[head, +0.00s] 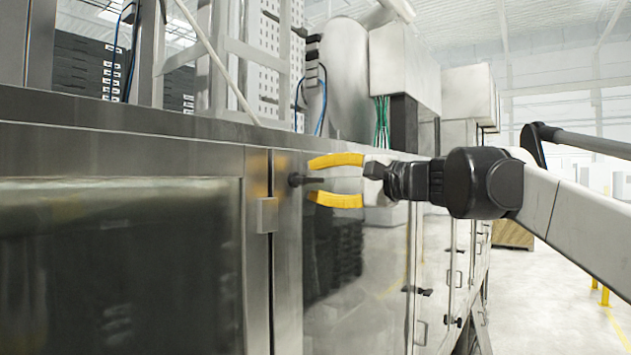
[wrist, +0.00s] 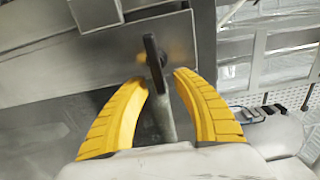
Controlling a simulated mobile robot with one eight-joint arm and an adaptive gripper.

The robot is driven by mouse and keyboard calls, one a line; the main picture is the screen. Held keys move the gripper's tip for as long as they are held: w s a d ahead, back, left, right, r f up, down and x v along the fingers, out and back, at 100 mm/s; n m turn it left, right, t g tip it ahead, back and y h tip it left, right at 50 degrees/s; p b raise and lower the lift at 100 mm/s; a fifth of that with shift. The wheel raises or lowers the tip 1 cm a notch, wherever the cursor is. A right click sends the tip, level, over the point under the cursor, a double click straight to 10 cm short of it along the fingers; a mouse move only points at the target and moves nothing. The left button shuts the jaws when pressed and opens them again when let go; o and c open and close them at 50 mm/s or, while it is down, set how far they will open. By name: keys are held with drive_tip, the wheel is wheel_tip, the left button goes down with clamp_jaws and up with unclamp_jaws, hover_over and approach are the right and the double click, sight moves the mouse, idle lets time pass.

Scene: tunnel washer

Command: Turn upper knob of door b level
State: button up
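A dark knob (head: 294,180) sticks out from the upper left part of a shiny steel door (head: 345,255) in the head view. In the wrist view the knob (wrist: 152,56) is a narrow dark bar that runs nearly up and down the picture, slightly tilted. My gripper (head: 312,180) has two yellow fingers, one above and one below the knob's line. It is open, with no finger seen touching the knob. In the wrist view the knob lies between and just beyond the fingertips (wrist: 160,77). No door label is legible.
A steel block (head: 267,214) sits at the door's left edge, beside a wide panel with a dark window (head: 120,265). Further handles (head: 416,290) stick out along the machine to the right. A steel ledge (head: 130,120) runs above.

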drive_tip(key=v, duration=1.2)
drive_tip(key=s+a+f+n+g+h+b, duration=0.1)
drive_tip(key=s+f+h+b, duration=0.15)
drive_tip(key=f+b, duration=0.75)
drive_tip(key=s+a+f+n+g+h+b, duration=0.15)
drive_tip(key=s+f, duration=0.25)
drive_tip(key=f, duration=1.4)
drive_tip(key=s+f+n+g+h+b, duration=0.1)
drive_tip(key=s+f+h+b, duration=0.15)
drive_tip(key=f+b, duration=0.8)
drive_tip(key=s+d+f+n+h+b, duration=0.1)
drive_tip(key=s+d+f+h+b, duration=0.1)
drive_tip(key=f, duration=1.4)
drive_tip(key=s+d+f+n+h+b, duration=0.2)
drive_tip(key=s+f+b, duration=0.4)
drive_tip(key=f, duration=1.1)
drive_tip(key=s+d+f+n+h+b, duration=0.1)
drive_tip(key=s+d+f+h+b, duration=0.2)
drive_tip(key=f+b, duration=0.6)
wheel_tip(320, 180, down, 7)
drive_tip(key=s+d, duration=0.2)
drive_tip(key=shift+d+f+h, duration=0.15)
drive_tip(key=shift+d+h, duration=0.1)
drive_tip(key=shift+h, duration=0.1)
